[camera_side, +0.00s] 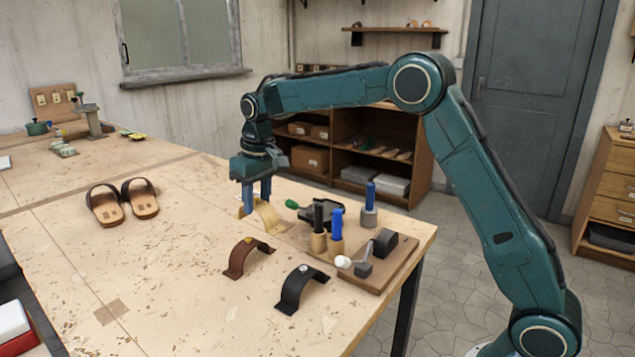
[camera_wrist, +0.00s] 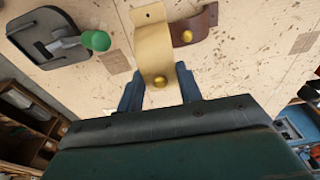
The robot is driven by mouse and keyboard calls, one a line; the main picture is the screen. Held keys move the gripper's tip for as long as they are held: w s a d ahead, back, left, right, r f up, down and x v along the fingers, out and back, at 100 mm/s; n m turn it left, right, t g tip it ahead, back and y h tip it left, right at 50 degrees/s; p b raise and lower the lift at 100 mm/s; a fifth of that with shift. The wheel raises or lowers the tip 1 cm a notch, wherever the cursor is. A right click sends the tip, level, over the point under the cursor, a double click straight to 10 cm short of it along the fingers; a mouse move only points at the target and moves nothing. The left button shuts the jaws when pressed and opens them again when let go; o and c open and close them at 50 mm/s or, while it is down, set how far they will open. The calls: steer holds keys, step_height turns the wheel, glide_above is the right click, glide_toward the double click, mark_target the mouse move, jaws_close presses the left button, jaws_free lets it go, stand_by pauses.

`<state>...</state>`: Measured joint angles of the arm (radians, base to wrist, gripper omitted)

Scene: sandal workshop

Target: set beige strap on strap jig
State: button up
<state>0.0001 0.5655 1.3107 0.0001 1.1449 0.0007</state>
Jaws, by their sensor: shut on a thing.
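The beige strap (camera_side: 264,214) is an arched band with a brass stud, near the far edge of the bench. My gripper (camera_side: 257,197) points down and is shut on it. In the wrist view the strap (camera_wrist: 152,45) lies between the two blue fingers (camera_wrist: 160,88), its far end reaching away from them. I cannot tell whether it touches the bench. A dark fixture with a green-handled clamp (camera_side: 322,212) stands just right of the strap. A wooden board (camera_side: 388,277) carries a black rounded form (camera_side: 386,241). I cannot tell which of these is the strap jig.
A brown strap (camera_side: 248,257) and a black strap (camera_side: 301,289) lie in front. Sandals (camera_side: 122,204) lie to the left. The bench's front left is mostly clear.

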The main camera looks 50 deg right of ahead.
step_height(320, 180, up, 8)
steer(key=shift+r, duration=0.1)
steer(key=s+d+r+m, duration=0.4)
steer(key=s+d+m, duration=0.3)
steer(key=s+d, duration=0.6)
steer(key=s+d+m+h, duration=0.1)
steer(key=s+m, duration=0.2)
steer(key=s, duration=0.5)
steer(key=s+d+m, duration=0.2)
steer(key=s+m, duration=0.1)
steer(key=s, duration=0.6)
steer(key=s+a+f+m+g, duration=0.1)
steer(key=s+f+m, duration=0.35)
steer(key=s, duration=0.85)
step_height(320, 180, down, 12)
steer(key=shift+w+r, duration=0.25)
steer(key=shift+w, duration=0.1)
steer(key=shift+a+m, duration=0.1)
steer(key=shift+m, duration=0.15)
glide_above(382, 249)
steer(key=s+d, duration=0.3)
steer(key=shift+s+d, duration=0.1)
steer(key=shift+s, duration=0.05)
